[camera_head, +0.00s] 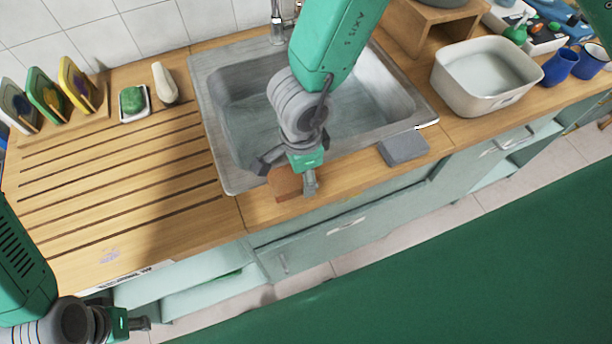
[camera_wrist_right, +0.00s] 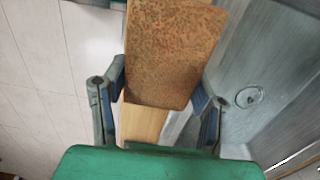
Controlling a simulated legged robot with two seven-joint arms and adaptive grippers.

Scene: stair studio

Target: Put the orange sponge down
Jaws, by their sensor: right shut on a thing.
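The orange sponge (camera_head: 284,184) is a flat brown-orange block at the front edge of the sink. My right gripper (camera_head: 287,175) comes down from above and is shut on it. In the right wrist view the sponge (camera_wrist_right: 172,52) fills the space between the two fingers of the gripper (camera_wrist_right: 158,92), over the wooden counter strip (camera_wrist_right: 142,122). I cannot tell whether its underside touches the counter. My left gripper (camera_head: 138,323) is low at the bottom left, away from the sponge; its finger opening is unclear.
The steel sink (camera_head: 230,185) lies behind the sponge. A grey block (camera_head: 404,147) sits on the front counter to the right, near a white basin (camera_head: 447,85). A soap dish with a green item (camera_head: 132,99) and a plate rack stand at left. The grooved drainboard (camera_head: 110,190) is clear.

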